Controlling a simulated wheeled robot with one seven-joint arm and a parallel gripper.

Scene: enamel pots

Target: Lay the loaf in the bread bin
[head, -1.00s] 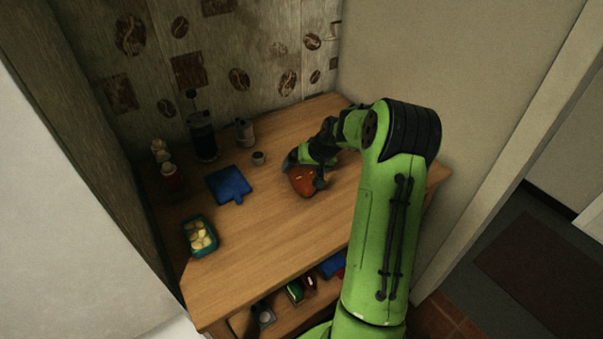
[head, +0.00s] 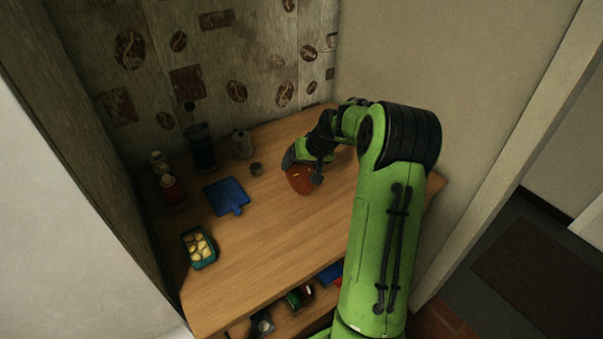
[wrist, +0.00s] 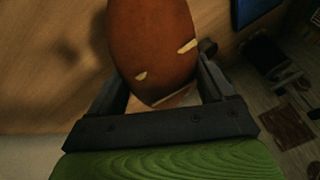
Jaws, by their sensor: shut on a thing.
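The loaf (head: 300,180) is reddish brown with pale score marks. My gripper (head: 304,170) is shut on it over the right part of the wooden counter. In the wrist view the loaf (wrist: 153,45) fills the space between the two dark fingers of my gripper (wrist: 165,90). A shadow on the wood suggests it is held above the surface, but the height is hard to tell. I see no thing that is clearly a bread bin on the counter.
A blue board (head: 227,196) lies mid-left on the counter (head: 255,255). A teal tray of pale round items (head: 200,247) is at the front left. The front middle is clear.

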